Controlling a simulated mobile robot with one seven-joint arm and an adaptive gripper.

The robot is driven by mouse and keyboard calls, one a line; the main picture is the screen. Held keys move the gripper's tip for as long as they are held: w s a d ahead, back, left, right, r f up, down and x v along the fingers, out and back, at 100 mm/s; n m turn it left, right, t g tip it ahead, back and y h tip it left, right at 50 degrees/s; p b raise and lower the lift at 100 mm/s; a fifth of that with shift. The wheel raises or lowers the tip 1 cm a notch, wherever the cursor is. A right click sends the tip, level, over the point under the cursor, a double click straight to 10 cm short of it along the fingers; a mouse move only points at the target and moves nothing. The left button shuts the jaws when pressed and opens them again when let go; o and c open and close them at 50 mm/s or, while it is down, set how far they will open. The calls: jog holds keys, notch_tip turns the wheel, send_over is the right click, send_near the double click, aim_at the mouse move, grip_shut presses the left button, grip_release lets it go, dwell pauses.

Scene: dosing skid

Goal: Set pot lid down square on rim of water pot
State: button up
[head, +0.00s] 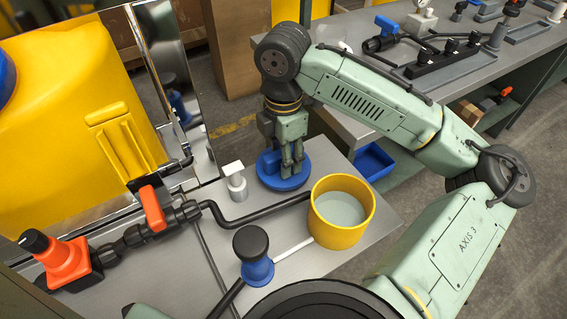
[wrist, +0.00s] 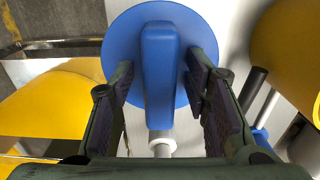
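The pot lid (head: 267,177) is a blue disc with a raised bar handle. It appears to lie flat on the steel bench, behind and left of the yellow water pot (head: 322,232). The pot stands upright and open, with pale water inside. My gripper (head: 291,168) points down over the lid. In the wrist view, the fingers of my gripper (wrist: 160,85) stand on either side of the lid's handle (wrist: 160,70), with a narrow gap visible on each side. The gripper is open and holds nothing. Part of the yellow pot shows at the wrist view's right edge (wrist: 290,45).
A white-topped dispenser (head: 235,180) stands just left of the lid. A black-and-blue knob (head: 253,255) stands front left of the pot. A yellow tank (head: 80,110) and orange valve (head: 65,265) are at left.

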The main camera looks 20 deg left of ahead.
grip_shut()
dwell(0.3)
dwell(0.3)
